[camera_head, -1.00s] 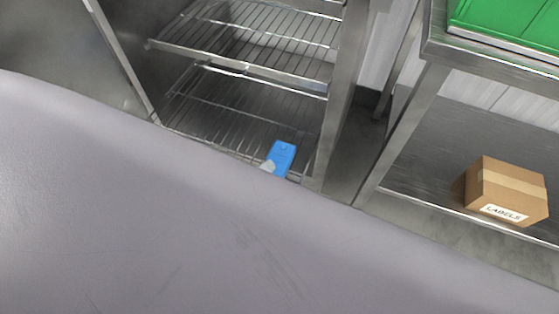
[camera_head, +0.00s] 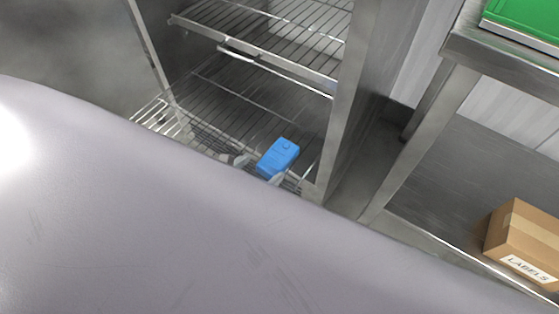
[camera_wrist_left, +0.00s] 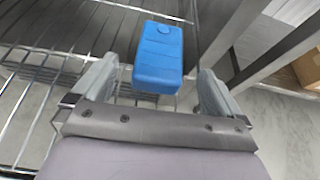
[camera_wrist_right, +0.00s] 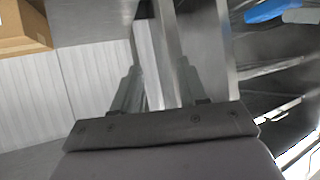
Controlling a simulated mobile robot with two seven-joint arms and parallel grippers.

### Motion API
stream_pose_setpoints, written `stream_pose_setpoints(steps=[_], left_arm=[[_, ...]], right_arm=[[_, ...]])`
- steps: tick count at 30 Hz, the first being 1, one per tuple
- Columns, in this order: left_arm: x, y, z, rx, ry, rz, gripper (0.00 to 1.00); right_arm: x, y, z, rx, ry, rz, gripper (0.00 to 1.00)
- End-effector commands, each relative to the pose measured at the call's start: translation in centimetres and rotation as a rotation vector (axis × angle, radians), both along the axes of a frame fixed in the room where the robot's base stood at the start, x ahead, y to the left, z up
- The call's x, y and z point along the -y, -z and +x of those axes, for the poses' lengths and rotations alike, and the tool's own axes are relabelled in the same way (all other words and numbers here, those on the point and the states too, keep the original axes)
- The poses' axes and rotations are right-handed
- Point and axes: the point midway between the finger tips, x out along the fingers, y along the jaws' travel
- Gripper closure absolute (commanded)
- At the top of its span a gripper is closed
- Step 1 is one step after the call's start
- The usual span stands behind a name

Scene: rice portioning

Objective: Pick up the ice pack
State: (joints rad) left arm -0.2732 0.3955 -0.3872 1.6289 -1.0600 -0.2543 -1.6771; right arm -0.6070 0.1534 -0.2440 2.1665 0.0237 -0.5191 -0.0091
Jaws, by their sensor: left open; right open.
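The blue ice pack (camera_head: 278,158) lies on a wire shelf inside the open steel cabinet in the head view. In the left wrist view the ice pack (camera_wrist_left: 158,58) is just ahead, between the lines of the two fingers. My left gripper (camera_wrist_left: 158,85) is open and empty, with its fingers on either side of the pack's near end. In the head view the left gripper's fingertips (camera_head: 256,170) show at the pack's near side, the rest hidden by my own arm. My right gripper (camera_wrist_right: 157,85) is open and empty, facing a pale panelled wall; it is not visible in the head view.
The wire shelf (camera_head: 215,105) under the pack has another wire shelf (camera_head: 270,35) above it. The cabinet's side post (camera_head: 345,110) stands close right of the pack. A steel table with a cardboard box (camera_head: 525,240) on its lower shelf is further right.

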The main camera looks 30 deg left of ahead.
Motion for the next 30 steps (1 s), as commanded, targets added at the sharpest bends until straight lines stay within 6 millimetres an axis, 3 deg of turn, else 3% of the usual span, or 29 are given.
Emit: stream_pose_setpoints(steps=[14,24,30], left_arm=[[0.3,1.4,2.4,0.010,0.021,0.045,0.00],[1.0,3.2,6.1,0.010,0.021,0.044,0.00],[1.1,3.3,6.6,0.009,0.022,0.043,0.00]], right_arm=[[-0.4,0.1,0.2,0.015,-0.010,0.003,0.57],[-1.3,-0.2,0.5,0.045,-0.031,0.008,0.57],[-1.4,-0.4,0.6,0.048,-0.033,0.008,0.57]])
